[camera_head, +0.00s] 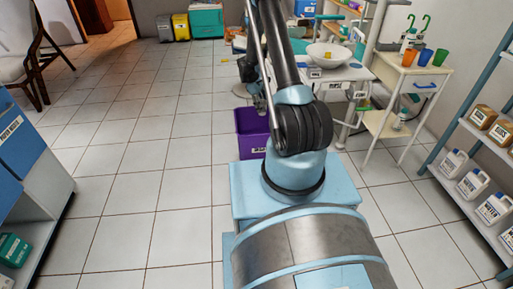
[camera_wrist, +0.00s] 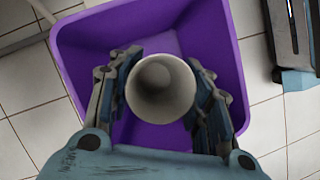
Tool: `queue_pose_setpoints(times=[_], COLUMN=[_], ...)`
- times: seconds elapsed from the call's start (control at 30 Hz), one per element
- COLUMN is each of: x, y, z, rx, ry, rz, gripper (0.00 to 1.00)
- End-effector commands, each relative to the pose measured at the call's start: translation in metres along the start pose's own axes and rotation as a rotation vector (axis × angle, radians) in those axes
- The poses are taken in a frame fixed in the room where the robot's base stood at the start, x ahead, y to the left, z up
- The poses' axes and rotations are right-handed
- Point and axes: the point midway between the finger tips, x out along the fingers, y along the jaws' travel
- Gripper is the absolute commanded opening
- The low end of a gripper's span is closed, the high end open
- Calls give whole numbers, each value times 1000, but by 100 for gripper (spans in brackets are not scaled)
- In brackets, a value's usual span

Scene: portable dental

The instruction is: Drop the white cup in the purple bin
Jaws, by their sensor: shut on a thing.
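The white cup (camera_wrist: 160,88) shows in the wrist view from its open top, upright or nearly so. My gripper (camera_wrist: 161,95) is shut on it, one finger on each side. The purple bin (camera_wrist: 73,46) lies below the cup in the wrist view, and the cup appears within the outline of its opening. The height between cup and bin cannot be told. In the head view the purple bin (camera_head: 247,130) stands on the floor, partly hidden behind my arm. My gripper and the cup are not clear in the head view.
A white table with a bowl (camera_head: 327,54) stands behind the bin. A cart with cups (camera_head: 408,66) is to its right. A shelf of jugs (camera_head: 472,187) lines the right side. The tiled floor (camera_head: 140,150) left of the bin is clear.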

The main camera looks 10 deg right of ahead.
Motion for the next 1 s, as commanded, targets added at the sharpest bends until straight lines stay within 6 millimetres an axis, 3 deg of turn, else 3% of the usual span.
queue_pose_setpoints(times=[0.47, 0.5, 0.6, 1.0], x=[10, 10, 9, 7], y=[0, 0, 0, 0], z=[-4, -4, -4, -3], rx=[1, 1, 1, 1], ry=[0, 0, 0, 0], rz=[-1, -1, -1, -1], gripper=[32, 48, 69, 69])
